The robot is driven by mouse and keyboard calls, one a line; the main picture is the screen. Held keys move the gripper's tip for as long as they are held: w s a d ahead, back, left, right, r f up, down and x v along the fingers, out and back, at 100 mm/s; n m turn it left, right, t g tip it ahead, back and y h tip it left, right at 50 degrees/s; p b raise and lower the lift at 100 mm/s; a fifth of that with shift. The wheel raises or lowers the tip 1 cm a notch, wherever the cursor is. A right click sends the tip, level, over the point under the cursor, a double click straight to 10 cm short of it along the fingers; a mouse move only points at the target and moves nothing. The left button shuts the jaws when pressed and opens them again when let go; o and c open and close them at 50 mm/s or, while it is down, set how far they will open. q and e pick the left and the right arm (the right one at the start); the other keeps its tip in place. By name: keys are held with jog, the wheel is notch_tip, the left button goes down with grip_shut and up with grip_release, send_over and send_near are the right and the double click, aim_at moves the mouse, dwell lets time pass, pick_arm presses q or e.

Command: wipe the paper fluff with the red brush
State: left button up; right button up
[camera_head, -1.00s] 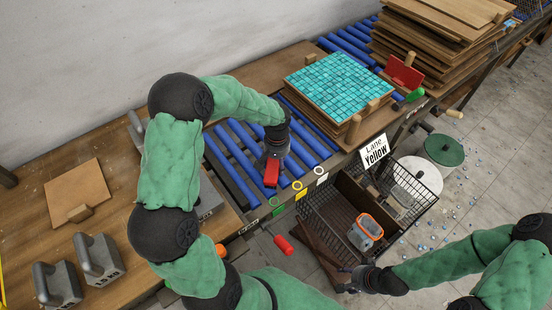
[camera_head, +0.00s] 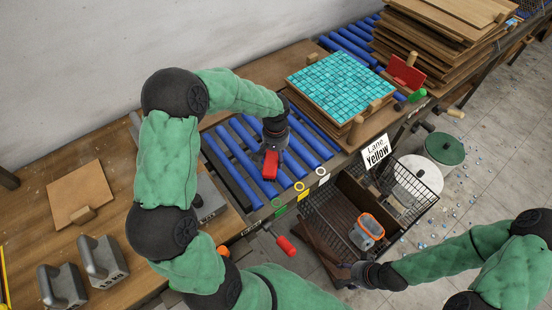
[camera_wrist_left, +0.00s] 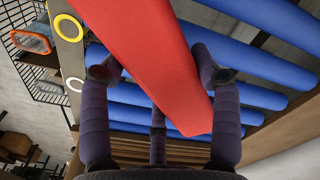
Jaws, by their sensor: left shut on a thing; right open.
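My left gripper (camera_head: 272,146) is shut on the red brush (camera_head: 270,166) over the blue rollers at the left of the conveyor. In the left wrist view the brush (camera_wrist_left: 150,50) runs between the fingers (camera_wrist_left: 158,90), with rollers behind it. Its bristles cannot be made out. The turquoise mosaic sheet (camera_head: 340,86) lies on stacked boards to the right of the brush, apart from it. I cannot make out any paper fluff. My right gripper (camera_head: 355,269) is open and empty beside the lower edge of the wire basket.
The wire basket (camera_head: 432,198) holds an orange-rimmed container (camera_head: 367,231) and hangs near the "Lane Yellow" sign (camera_head: 376,152). A red handle (camera_head: 286,245) sticks out below the conveyor edge. Metal weights (camera_head: 103,260) and a board (camera_head: 80,192) lie on the left bench. Stacked boards (camera_head: 440,45) stand far right.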

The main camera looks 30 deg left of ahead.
pick_arm(q)
jog(key=shift+s+d+r, duration=0.15)
jog(key=shift+r, duration=0.55)
notch_tip(320, 180, up, 2)
jog(key=shift+p, duration=1.1)
jog(key=shift+r+p, duration=0.8)
jog(key=shift+r, duration=0.4)
